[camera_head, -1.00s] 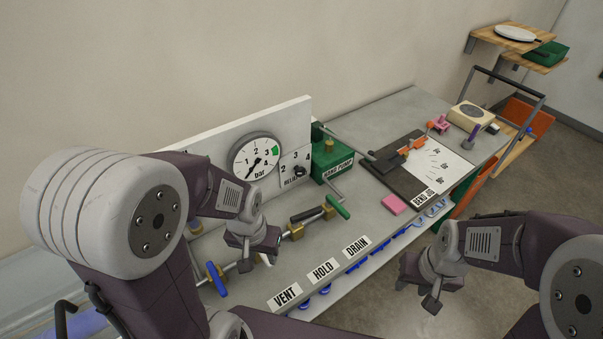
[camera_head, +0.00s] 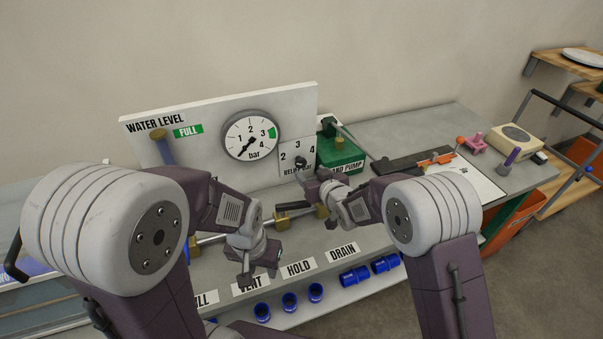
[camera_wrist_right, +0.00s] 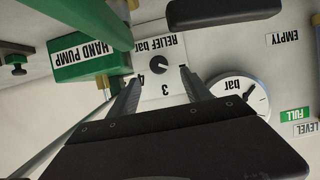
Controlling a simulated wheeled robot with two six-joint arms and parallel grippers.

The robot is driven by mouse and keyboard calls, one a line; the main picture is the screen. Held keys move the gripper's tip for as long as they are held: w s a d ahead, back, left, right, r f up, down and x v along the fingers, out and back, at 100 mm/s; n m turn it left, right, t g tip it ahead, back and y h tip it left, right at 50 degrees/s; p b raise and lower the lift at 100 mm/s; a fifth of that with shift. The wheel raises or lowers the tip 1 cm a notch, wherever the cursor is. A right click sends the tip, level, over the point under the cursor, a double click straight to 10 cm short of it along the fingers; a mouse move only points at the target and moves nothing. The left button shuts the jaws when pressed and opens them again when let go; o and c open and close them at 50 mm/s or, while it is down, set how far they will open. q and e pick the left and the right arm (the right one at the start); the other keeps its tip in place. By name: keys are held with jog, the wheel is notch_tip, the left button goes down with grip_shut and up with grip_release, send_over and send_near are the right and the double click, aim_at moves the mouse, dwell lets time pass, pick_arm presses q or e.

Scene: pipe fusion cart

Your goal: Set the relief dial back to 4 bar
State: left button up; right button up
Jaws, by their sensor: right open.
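The relief dial (camera_head: 301,161) is a small black knob on a white plate marked 2, 3 and 4, right of the pressure gauge on the back panel. It also shows upside down in the right wrist view (camera_wrist_right: 158,64), just beyond my fingertips; I cannot tell which number it points at. My right gripper (camera_head: 307,181) is in front of and just below the dial. In the wrist view its two fingers (camera_wrist_right: 160,76) are apart, empty, and on either side of the dial plate. My left gripper (camera_head: 260,272) hangs over the VENT label; its jaws are unclear.
The round gauge (camera_head: 252,136) has its needle low on the left. The green hand pump (camera_head: 340,155) stands close right of the dial. A pipe with brass fittings (camera_head: 208,241) runs along the bench below. The bench is clearer at the back right (camera_head: 420,125).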

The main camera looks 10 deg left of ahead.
aim_at(302, 164)
pick_arm(q)
jog(key=shift+a+f, duration=0.1)
jog(key=shift+a, duration=0.25)
jog(key=shift+w+d, duration=0.15)
jog(key=shift+w, duration=0.1)
jog(key=shift+w+d+r+p, duration=0.1)
jog(key=shift+d+r+p, duration=0.45)
pick_arm(e)
jog(key=x, duration=0.9)
jog(key=shift+p, duration=0.4)
jog(key=shift+w+d+f, duration=0.1)
jog(key=shift+w+f, duration=0.05)
jog(key=shift+w, duration=0.05)
pick_arm(q)
jog(key=shift+a+r, duration=0.15)
jog(key=shift+r, duration=0.2)
jog(key=shift+s, duration=0.2)
pick_arm(e)
jog(key=c, duration=0.4)
grip_shut()
